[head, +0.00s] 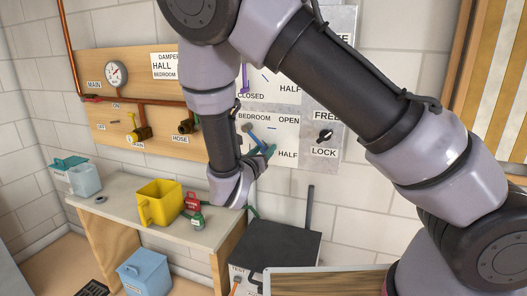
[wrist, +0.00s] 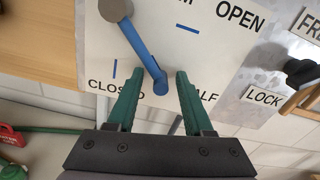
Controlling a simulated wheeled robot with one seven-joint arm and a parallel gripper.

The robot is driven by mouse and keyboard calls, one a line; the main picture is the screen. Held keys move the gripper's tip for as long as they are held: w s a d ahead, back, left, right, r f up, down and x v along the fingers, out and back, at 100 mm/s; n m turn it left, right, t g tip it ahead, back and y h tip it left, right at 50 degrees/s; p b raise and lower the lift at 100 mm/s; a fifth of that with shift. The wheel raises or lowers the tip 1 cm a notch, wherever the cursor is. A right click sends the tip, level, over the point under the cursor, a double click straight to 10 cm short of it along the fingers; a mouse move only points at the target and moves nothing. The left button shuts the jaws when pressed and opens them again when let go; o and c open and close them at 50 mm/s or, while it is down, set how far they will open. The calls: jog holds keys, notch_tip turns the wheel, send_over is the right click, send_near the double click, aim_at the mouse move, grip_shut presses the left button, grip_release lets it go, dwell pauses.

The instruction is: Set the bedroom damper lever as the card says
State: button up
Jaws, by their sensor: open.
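The bedroom damper lever (wrist: 140,48) is a blue bar on a grey pivot, on a white plate (wrist: 205,60) marked OPEN, HALF and CLOSED. It slants down and right, pointing between the CLOSED and HALF marks. It also shows in the head view (head: 256,137). My gripper (wrist: 158,78) is open, its green fingers on either side of the lever's tip; contact is unclear. In the head view my gripper (head: 264,150) is partly hidden by my wrist. The damper card (head: 164,66) reads HALL and BEDROOM; my arm hides the settings.
The purple hall lever (head: 244,78) is above, partly behind my arm. A FREE/LOCK knob (head: 325,136) is right of the plate. Below, a bench (head: 115,210) holds a yellow container (head: 160,203) and small bottles. A dark-topped box (head: 283,243) stands beside it.

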grip_shut()
dwell(1.4)
